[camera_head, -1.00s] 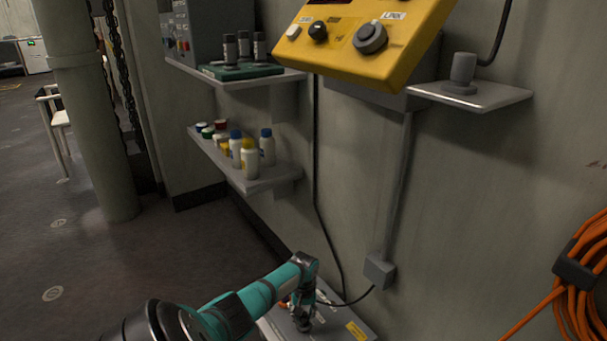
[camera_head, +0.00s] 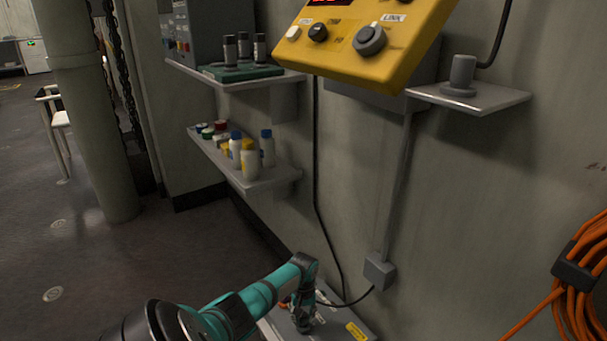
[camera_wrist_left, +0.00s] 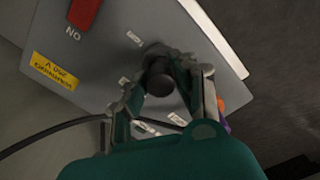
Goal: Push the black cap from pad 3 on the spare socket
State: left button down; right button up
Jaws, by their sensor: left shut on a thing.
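My left gripper (camera_head: 302,324) is low in the head view, over a grey box (camera_head: 330,316) at the foot of the wall. In the left wrist view, the left gripper (camera_wrist_left: 158,84) is shut on a black cap (camera_wrist_left: 160,77) with a round top. The cap is at the grey box's face (camera_wrist_left: 100,40), by small white labels. A dark round part shows just behind it. The fingers hide the cap's base, so I cannot tell how fully it is seated. Pad 3 and its number cannot be made out. My right gripper is not in view.
The box carries a red switch (camera_wrist_left: 86,12) and a yellow label (camera_wrist_left: 54,72). A black cable (camera_wrist_left: 50,133) runs to it. Above are a shelf of bottles (camera_head: 249,160), a yellow control box (camera_head: 360,45) and a small shelf (camera_head: 505,98). Orange cable (camera_head: 590,270) hangs right.

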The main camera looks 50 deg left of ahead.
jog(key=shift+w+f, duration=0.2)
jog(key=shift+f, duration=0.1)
pick_arm(q)
jog(key=shift+f, duration=0.15)
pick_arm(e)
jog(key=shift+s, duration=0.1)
